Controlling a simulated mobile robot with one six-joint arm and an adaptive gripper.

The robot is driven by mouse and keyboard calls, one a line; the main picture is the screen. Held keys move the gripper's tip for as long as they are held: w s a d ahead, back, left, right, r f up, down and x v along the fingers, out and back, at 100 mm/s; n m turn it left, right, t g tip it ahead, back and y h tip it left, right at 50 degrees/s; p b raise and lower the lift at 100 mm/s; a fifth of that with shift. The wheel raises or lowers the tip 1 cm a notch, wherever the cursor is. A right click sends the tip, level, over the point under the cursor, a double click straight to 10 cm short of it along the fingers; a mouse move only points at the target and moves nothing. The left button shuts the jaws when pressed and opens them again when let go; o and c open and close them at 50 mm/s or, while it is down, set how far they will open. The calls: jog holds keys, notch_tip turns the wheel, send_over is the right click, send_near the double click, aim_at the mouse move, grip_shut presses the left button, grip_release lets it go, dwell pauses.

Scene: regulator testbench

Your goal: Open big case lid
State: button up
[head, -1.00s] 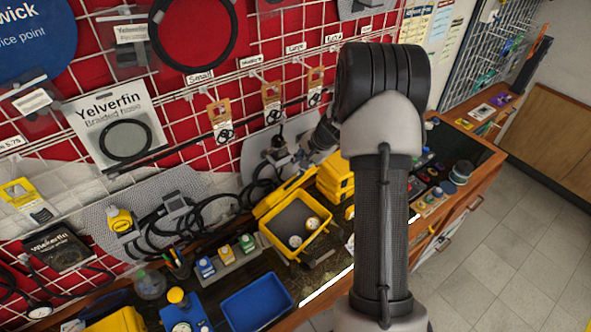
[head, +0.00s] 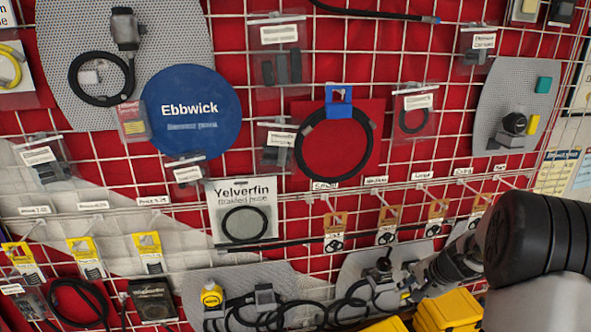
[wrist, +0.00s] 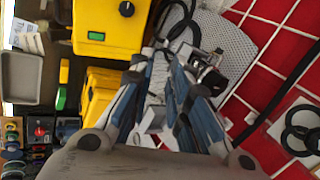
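Yellow cases show at the bottom edge of the head view: a stacked one (head: 447,311) and a cut-off yellow part (head: 386,325) left of it. I cannot tell which is the big case; their fronts are out of frame. The wrist view shows a yellow body with a black knob (wrist: 108,22) at the top and another yellow case (wrist: 98,92) left of the fingers. My gripper (wrist: 160,72) has its two blue-grey fingers apart, with no yellow case between them. In the head view my gripper (head: 408,291) is small, just above the yellow cases, near the wall.
A red and white wall with a wire grid (head: 330,200) carries hanging hoses and packets close behind the gripper. Black hoses on a grey perforated panel (wrist: 225,45) lie near the fingertips. A grey tray (wrist: 22,78) is at the left of the wrist view.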

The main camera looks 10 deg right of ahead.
jog(key=s+a+r+n+b, duration=0.1)
jog(key=s+a+n+b, duration=0.4)
jog(key=a, duration=0.3)
jog(key=s+a+r+n+b, duration=0.1)
jog(key=s+a+n+b, duration=0.1)
jog(key=s+a+b, duration=0.45)
jog(key=s+a+f+n+b, duration=0.3)
jog(key=s+b, duration=0.4)
jog(key=s, duration=0.3)
jog(key=s+a+f+n+h+b, duration=0.1)
jog(key=s+a+f+n+b, duration=0.3)
jog(key=s+f+b, duration=0.3)
jog(key=s+a, duration=0.1)
jog(key=s, duration=0.1)
jog(key=shift+s+g+h, duration=0.3)
jog(key=shift+s+g, duration=0.05)
jog(key=shift+g, duration=0.05)
jog(key=shift+a, duration=0.1)
